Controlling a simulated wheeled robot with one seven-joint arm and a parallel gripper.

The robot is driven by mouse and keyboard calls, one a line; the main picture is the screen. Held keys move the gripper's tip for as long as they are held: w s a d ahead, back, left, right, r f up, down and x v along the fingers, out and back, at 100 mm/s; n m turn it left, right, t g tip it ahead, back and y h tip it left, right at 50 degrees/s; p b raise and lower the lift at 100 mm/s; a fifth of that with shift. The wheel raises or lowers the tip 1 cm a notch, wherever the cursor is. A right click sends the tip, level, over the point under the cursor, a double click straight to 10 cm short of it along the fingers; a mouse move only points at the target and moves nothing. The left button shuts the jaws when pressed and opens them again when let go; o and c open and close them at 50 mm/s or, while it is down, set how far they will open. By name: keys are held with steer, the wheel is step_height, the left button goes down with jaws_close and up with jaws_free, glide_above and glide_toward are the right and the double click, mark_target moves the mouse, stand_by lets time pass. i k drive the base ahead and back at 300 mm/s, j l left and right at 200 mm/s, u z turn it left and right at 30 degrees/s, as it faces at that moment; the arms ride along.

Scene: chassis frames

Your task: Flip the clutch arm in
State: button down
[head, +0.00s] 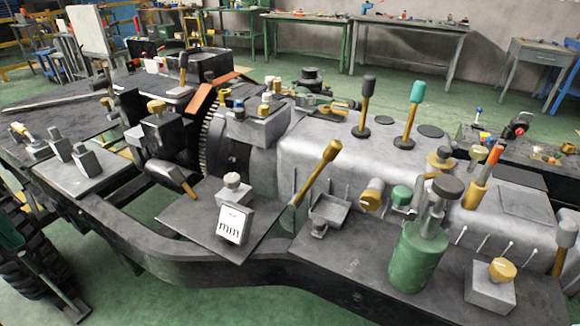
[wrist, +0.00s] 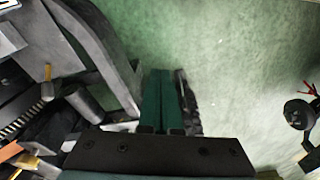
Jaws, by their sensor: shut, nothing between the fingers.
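No part is marked as the clutch arm, so I cannot tell for sure which it is. A yellow-knobbed lever (head: 318,172) leans up to the right beside the grey gearbox housing (head: 300,150). A dark cylinder with an orange end (head: 174,178) juts out below the toothed flywheel (head: 208,135). My gripper (wrist: 161,74) shows in the wrist view with its green fingers together and nothing between them. It points down past the dark frame rail (wrist: 105,60), over the green floor, apart from the levers.
A black tyre (head: 25,265) stands at the lower left; its tread (wrist: 187,100) shows beside my fingers. A plate with a tag (head: 234,224) and a green canister (head: 418,258) sit along the near side. Workbenches (head: 410,38) line the back. Open floor lies beyond the frame.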

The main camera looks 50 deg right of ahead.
mark_target(335, 147)
steer(key=k+l+z, duration=0.15)
steer(key=l+z, duration=0.8)
steer(key=l, duration=0.15)
